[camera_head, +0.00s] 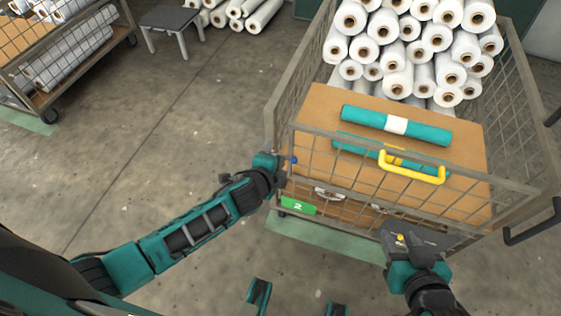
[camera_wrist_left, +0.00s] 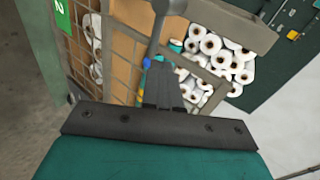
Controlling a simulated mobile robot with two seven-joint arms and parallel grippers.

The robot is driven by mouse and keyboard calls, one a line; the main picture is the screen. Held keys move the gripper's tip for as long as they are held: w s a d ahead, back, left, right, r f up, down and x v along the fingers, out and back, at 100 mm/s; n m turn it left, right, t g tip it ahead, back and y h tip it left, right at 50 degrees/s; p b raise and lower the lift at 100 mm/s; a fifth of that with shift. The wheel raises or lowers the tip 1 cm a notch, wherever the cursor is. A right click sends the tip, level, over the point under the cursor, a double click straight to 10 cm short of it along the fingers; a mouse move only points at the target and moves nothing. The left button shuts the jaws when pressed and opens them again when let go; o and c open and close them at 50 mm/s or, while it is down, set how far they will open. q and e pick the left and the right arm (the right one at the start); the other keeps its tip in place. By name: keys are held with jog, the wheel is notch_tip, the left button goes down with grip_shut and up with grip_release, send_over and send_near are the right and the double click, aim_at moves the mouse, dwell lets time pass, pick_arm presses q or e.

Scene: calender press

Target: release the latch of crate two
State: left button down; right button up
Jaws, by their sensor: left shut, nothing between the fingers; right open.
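Crate two is a wire-mesh cart (camera_head: 345,150) with a green "2" label (camera_head: 298,205) low on its front left; the label also shows in the wrist view (camera_wrist_left: 62,14). A small blue knob (camera_head: 294,160), possibly the latch, sits at the gate's left post. It shows beside my fingers in the wrist view (camera_wrist_left: 147,62). My left gripper (camera_head: 282,164) is shut and empty, close to that knob and post; I cannot tell whether it touches. My right gripper (camera_head: 396,238) is open at the crate's lower front.
White rolls (camera_head: 415,50) fill the crate's back; teal rolls (camera_head: 370,115) lie on a brown board (camera_head: 320,105) in front. Another cart (camera_head: 75,50) and a grey stool (camera_head: 170,18) stand at the upper left. The floor on the left is clear.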

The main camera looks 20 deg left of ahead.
pick_arm(q)
jog(key=d+p+v, duration=0.1)
jog(key=p+v, duration=0.1)
jog(key=v, duration=0.8)
jog(key=shift+s+a+r, duration=0.2)
jog(key=shift+s, duration=0.05)
pick_arm(e)
jog(key=shift+s+d+r+h, duration=0.15)
jog(key=shift+s+d+r, duration=0.05)
jog(key=shift+s+d, duration=0.25)
jog(key=shift+s+d+r+h, duration=0.15)
jog(key=shift+s+d, duration=0.2)
jog(key=shift+d, duration=0.15)
pick_arm(q)
jog(key=s+a+r+n+p, duration=0.1)
jog(key=s+n+p, duration=0.1)
jog(key=s+n, duration=0.2)
jog(key=s+a+r+n+p, duration=0.1)
jog(key=s+a+r+n, duration=0.1)
jog(key=n, duration=0.9)
jog(key=shift+s+h+p, duration=0.35)
jog(key=shift+s+h, duration=0.05)
jog(key=shift+s, duration=0.45)
pick_arm(e)
jog(key=shift+s+d+r, duration=0.1)
jog(key=shift+d+r, duration=0.1)
jog(key=shift+r, duration=0.35)
jog(key=shift+s+d+r, duration=0.1)
jog(key=shift+d+r, duration=0.1)
jog(key=shift+r, duration=0.35)
